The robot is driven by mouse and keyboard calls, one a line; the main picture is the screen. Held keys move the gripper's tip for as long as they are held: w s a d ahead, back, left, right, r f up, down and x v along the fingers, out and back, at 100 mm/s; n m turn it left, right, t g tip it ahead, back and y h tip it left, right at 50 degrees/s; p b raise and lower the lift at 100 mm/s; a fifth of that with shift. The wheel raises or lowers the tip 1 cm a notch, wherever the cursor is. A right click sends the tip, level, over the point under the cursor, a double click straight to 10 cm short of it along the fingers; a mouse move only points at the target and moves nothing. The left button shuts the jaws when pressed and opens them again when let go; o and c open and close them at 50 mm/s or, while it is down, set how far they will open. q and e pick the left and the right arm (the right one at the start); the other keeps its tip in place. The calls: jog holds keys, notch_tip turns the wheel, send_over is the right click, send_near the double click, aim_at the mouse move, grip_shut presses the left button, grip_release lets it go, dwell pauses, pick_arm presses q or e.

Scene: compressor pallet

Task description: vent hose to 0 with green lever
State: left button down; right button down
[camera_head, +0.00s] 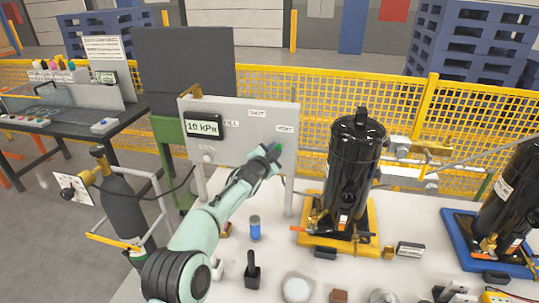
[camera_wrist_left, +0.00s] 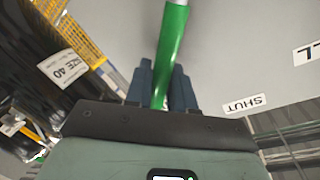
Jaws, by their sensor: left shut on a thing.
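The grey panel (camera_head: 228,158) stands at the back of the white table. Its display (camera_head: 203,128) reads 10 kPa. Labels on it read FILL, SHUT (camera_head: 257,113) and VENT (camera_head: 285,128). My left gripper (camera_head: 271,152) is at the panel's right part, just below and left of the VENT label. It is shut on the green lever (camera_wrist_left: 171,48), which runs between the two fingers in the left wrist view (camera_wrist_left: 161,88). In the head view the gripper hides most of the lever. My right gripper is not in view.
A black compressor (camera_head: 354,165) on a yellow base stands right of the panel; another (camera_head: 505,200) is on a blue base. A dark gas cylinder (camera_head: 125,205) stands left.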

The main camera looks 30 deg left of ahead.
pick_arm(q)
jog(key=shift+d+f+m+b, duration=0.25)
jog(key=shift+d+m+b, duration=0.05)
jog(key=shift+m+b, duration=0.1)
jog(key=c, duration=1.1)
grip_release()
jog(key=shift+w, duration=0.1)
